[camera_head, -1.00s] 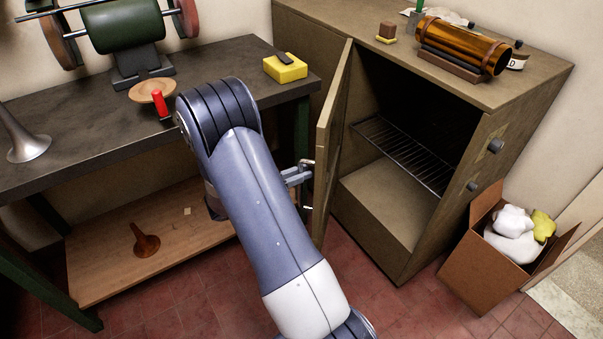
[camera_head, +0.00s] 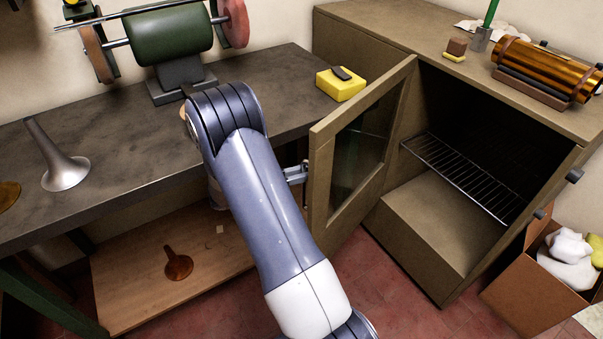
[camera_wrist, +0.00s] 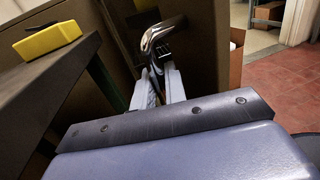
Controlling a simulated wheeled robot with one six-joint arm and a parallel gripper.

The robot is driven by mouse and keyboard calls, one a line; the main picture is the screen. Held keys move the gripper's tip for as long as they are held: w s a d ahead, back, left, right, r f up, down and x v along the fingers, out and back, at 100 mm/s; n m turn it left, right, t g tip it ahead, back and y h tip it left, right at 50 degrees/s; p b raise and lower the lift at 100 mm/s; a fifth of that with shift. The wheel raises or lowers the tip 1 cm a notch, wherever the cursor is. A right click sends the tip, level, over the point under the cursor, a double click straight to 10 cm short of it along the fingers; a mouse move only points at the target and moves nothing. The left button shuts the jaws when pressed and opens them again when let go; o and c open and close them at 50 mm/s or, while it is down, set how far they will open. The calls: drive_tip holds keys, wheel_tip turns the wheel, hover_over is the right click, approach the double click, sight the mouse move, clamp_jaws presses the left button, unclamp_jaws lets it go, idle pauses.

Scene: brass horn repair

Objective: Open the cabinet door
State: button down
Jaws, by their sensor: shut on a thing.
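The cabinet (camera_head: 385,33) stands at the right with its glazed door (camera_head: 318,165) swung wide open on the left side. The dark inside with a wire shelf (camera_head: 465,178) is exposed. My gripper (camera_head: 303,170) is at the outer face of the door, partly hidden behind my arm. In the wrist view my gripper (camera_wrist: 162,68) is shut on the curved metal door handle (camera_wrist: 160,35), near the door's free edge.
A dark workbench (camera_head: 110,140) stands at the left, with a yellow block (camera_head: 340,88), a grinder (camera_head: 160,35) and a metal bell (camera_head: 65,170) on it. A cardboard box (camera_head: 530,290) with white cloths stands right of the cabinet. Red floor tiles show in front.

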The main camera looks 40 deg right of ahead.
drive_tip(key=c, duration=1.5)
unclamp_jaws()
drive_tip(key=shift+d, duration=0.1)
drive_tip(key=shift+c, duration=0.2)
drive_tip(key=v, duration=1)
drive_tip(key=shift+w+a, duration=0.15)
drive_tip(key=shift+a, duration=0.25)
drive_tip(key=x, duration=1.1)
